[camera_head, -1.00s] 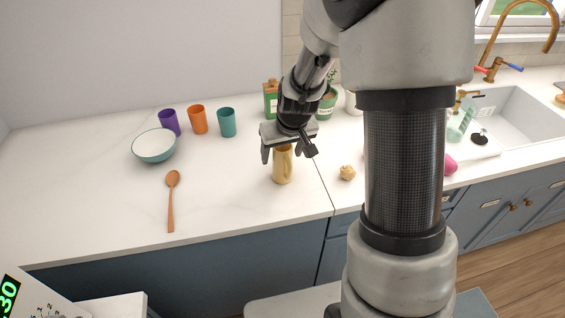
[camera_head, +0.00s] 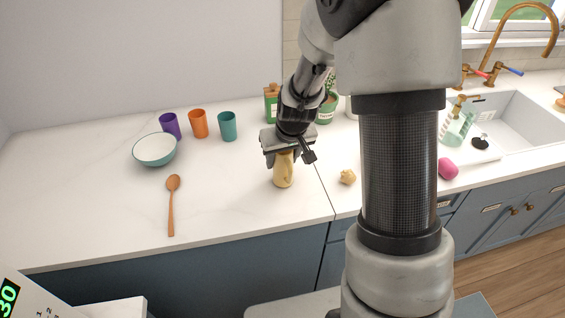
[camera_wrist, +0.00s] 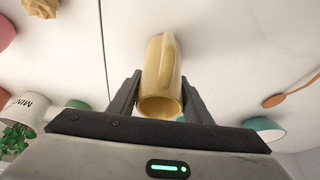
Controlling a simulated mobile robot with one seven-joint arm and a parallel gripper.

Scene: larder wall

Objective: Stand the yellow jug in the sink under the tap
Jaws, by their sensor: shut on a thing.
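The yellow jug (camera_head: 284,172) is upright on the white counter in the head view, left of the counter's seam. My gripper (camera_head: 285,158) is above it, pointing down, with its fingers shut on the jug's upper part. In the wrist view the jug (camera_wrist: 160,85) sits between the two fingers, its open rim toward the camera. I cannot tell whether its base touches the counter. The white sink (camera_head: 515,120) is at the far right, with the brass tap (camera_head: 520,12) arching above its back edge.
Purple, orange and teal cups (camera_head: 227,126), a bowl (camera_head: 155,149) and a wooden spoon (camera_head: 172,205) lie left. A crumpled tan lump (camera_head: 347,177) is right of the jug. A pink thing (camera_head: 448,169) and soap bottle (camera_head: 457,125) stand near the sink. My arm hides the counter between.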

